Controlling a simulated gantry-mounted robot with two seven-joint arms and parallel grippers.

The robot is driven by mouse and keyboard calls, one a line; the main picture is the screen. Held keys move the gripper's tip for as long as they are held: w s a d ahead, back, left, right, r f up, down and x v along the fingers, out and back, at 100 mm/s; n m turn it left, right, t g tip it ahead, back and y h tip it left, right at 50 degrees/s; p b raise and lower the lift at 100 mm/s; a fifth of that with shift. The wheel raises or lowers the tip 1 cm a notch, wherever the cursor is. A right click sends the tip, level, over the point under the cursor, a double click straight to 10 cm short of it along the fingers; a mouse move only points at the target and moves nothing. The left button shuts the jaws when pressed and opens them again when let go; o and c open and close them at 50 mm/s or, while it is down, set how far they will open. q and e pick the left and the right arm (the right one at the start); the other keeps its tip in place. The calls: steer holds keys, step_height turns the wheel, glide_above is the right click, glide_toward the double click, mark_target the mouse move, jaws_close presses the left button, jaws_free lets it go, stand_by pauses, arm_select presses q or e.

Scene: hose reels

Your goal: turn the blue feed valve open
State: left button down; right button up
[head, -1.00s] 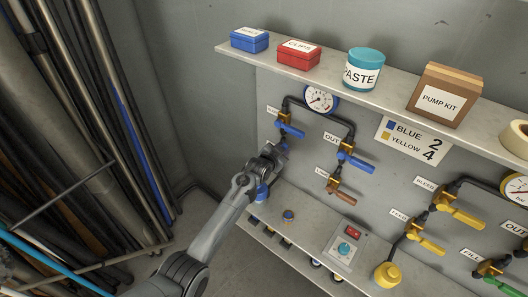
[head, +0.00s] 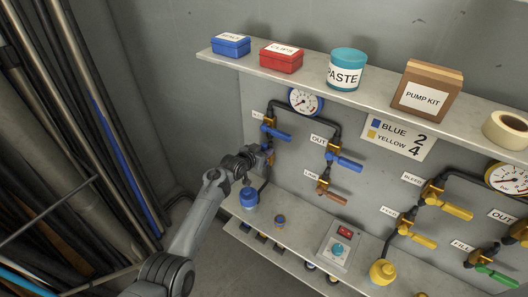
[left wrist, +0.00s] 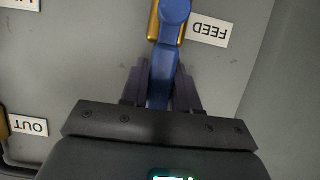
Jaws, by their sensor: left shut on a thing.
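The blue feed valve shows in the left wrist view as a blue lever (left wrist: 163,75) beside the upside-down FEED label (left wrist: 208,30). Its lever runs straight down that picture from the round hub, over a brass body. The dark fingers of my left gripper (left wrist: 161,92) lie on both sides of the lever, shut on it. In the head view my left gripper (head: 263,155) is at the lower part of the left blue pipe run and hides most of this valve. My right gripper is not in view.
Another blue-handled valve (head: 276,132) sits just above my gripper. The blue OUT valve (head: 345,161) and a brown-handled valve (head: 332,195) are to the right. A blue bottle (head: 249,199) stands on the lower ledge under my arm. An upper shelf (head: 300,81) holds boxes.

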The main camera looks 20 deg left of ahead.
arm_select(q)
steer(key=c, duration=0.9)
jaws_free()
steer(key=shift+p+v, duration=1.45)
steer(key=shift+v, duration=3.95)
